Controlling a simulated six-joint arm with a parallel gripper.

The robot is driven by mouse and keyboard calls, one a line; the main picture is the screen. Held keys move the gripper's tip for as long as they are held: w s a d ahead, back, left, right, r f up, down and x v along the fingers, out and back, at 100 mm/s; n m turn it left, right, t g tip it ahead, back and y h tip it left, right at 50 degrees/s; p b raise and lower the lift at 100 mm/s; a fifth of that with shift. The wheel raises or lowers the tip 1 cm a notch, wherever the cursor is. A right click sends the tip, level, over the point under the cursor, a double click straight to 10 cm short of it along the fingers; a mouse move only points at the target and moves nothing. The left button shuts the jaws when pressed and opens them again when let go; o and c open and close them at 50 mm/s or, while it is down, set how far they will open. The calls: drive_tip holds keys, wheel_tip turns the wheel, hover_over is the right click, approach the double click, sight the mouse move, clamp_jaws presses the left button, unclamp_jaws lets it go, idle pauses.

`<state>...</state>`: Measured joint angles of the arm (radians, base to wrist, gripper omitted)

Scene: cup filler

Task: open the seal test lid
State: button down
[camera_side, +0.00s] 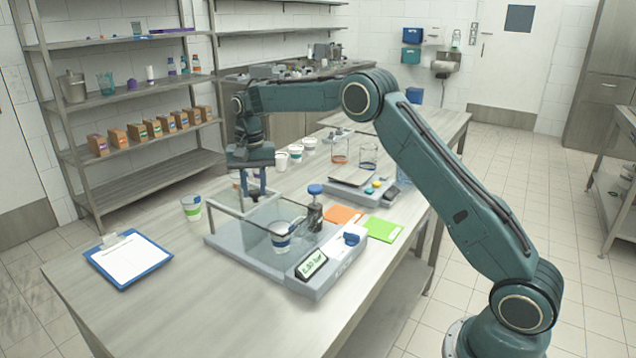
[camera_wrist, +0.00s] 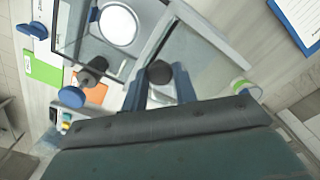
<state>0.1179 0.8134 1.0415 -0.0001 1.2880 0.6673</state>
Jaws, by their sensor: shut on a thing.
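The cup shows from above in the wrist view (camera_wrist: 118,25). The seal test lid appears as a clear panel with a light grey frame (camera_side: 226,211) at the chamber's left and back; its exact angle is hard to tell. My gripper (camera_side: 255,190) is above the back left of the tester, pointing down. In the wrist view its blue fingers (camera_wrist: 160,92) are shut around a dark round knob (camera_wrist: 159,72), apparently the lid's handle.
A blue-capped post (camera_side: 314,205) stands by the chamber. A green-banded cup (camera_side: 191,207) and a clipboard (camera_side: 130,259) lie to the left. Orange (camera_side: 343,215) and green (camera_side: 382,229) cards and a scale (camera_side: 360,183) are to the right.

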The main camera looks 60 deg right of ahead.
drive_tip(key=shift+w+r, duration=0.1)
drive_tip(key=shift+w, duration=0.05)
drive_tip(key=c, duration=1.1)
unclamp_jaws()
wheel_tip(320, 180, up, 14)
idle(0.6)
